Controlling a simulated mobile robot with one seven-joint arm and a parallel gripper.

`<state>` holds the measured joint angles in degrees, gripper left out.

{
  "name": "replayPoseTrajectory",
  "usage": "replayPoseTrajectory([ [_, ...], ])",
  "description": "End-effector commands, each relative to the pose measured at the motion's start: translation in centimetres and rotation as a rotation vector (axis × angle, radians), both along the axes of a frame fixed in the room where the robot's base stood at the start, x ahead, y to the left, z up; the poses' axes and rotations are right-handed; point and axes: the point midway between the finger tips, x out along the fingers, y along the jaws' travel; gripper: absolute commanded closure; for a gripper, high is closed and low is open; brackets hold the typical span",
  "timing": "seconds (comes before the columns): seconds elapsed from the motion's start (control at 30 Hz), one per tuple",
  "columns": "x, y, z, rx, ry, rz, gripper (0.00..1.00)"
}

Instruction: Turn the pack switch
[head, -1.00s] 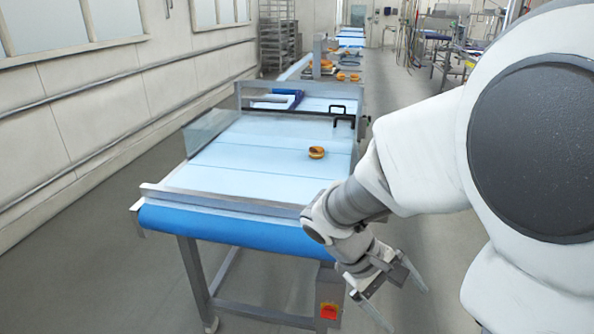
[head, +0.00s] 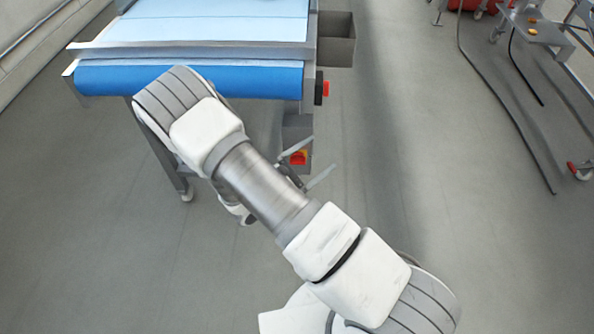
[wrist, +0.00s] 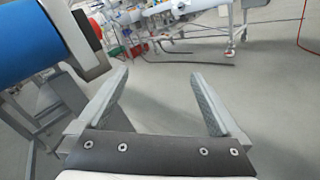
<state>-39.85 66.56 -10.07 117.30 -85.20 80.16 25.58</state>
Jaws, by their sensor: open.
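The switch (head: 299,157), red on a yellow plate, sits on a grey box on the right leg of the conveyor. In the head view my gripper (head: 322,153) is just right of it, with its fingers spread and one finger passing near the switch's upper edge. I cannot tell how much depth lies between them. In the wrist view my gripper (wrist: 160,73) is open, with nothing between the fingers. The switch is not clearly visible there. My arm hides part of the conveyor's front end.
The conveyor's blue roller (head: 250,82) is above the switch. A red button (head: 326,88) on a black block and a grey bin (head: 336,40) stick out at its right side. Open floor (head: 420,170) lies to the right; a cable and wheeled frames stand farther right.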

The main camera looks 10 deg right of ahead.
Motion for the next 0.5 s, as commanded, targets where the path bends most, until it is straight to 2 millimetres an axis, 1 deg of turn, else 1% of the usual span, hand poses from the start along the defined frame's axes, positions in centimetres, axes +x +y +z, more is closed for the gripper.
replayPoseTrajectory([
  [0.03, 0.2, 0.6, -2.5, -0.043, 0.024, 0.064, 0.0],
  [0.13, 0.6, 1.9, -6.1, -0.11, 0.059, 0.188, 0.0],
  [0.27, 0.6, 3.6, -11.1, -0.19, 0.109, 0.356, 0.0],
  [0.3, 0.4, 4.0, -12.6, -0.214, 0.126, 0.407, 0.0],
  [0.4, -0.1, 5.0, -16.4, -0.26, 0.163, 0.532, 0.0],
  [0.5, -0.8, 5.7, -19.5, -0.295, 0.199, 0.637, 0.0],
])
